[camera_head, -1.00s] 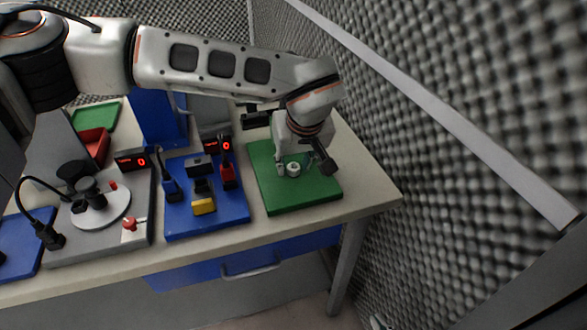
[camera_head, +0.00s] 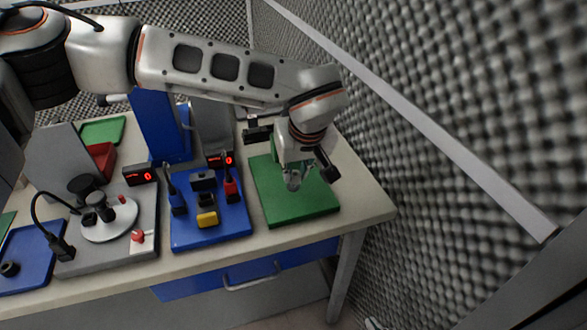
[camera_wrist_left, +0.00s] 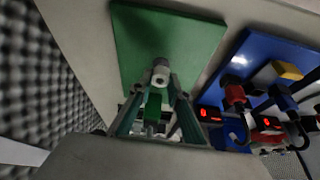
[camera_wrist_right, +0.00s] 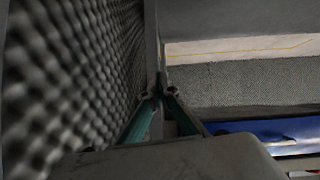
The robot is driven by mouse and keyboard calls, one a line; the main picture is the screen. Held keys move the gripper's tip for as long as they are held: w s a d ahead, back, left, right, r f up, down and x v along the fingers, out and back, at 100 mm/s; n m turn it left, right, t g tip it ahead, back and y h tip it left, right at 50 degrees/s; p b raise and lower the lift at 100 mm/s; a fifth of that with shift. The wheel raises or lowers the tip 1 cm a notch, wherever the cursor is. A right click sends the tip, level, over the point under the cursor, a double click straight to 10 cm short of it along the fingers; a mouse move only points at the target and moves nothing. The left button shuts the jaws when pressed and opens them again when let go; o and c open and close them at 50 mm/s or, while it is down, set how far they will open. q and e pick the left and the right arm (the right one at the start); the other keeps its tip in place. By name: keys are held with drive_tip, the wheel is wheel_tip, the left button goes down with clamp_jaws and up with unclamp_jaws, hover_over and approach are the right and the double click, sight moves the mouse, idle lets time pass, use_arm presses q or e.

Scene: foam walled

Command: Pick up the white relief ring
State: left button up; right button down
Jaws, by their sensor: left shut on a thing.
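The white relief ring (camera_wrist_left: 161,75) is between the fingertips of my left gripper (camera_wrist_left: 160,82) in the left wrist view. The gripper is shut on it. In the head view my left gripper (camera_head: 293,182) points down over the green mat (camera_head: 300,209), and its fingers mostly hide the ring. I cannot tell whether the ring still touches the mat. My right gripper (camera_wrist_right: 158,93) shows only in the right wrist view, away from the ring, with its fingertips close together. I cannot tell whether it is fully shut.
Left of the green mat are a blue board (camera_head: 211,232) with connectors, a grey station (camera_head: 110,245) with a white disc, and a blue tray (camera_head: 28,277). A foam wall (camera_head: 440,90) stands close on the right. The table's front right corner is clear.

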use_arm(q)
drive_tip(key=s+d+p, duration=0.1)
drive_tip(key=s+d, duration=0.3)
drive_tip(key=s, duration=1.1)
drive_tip(key=shift+s+d+f, duration=0.15)
drive_tip(key=shift+s, duration=0.25)
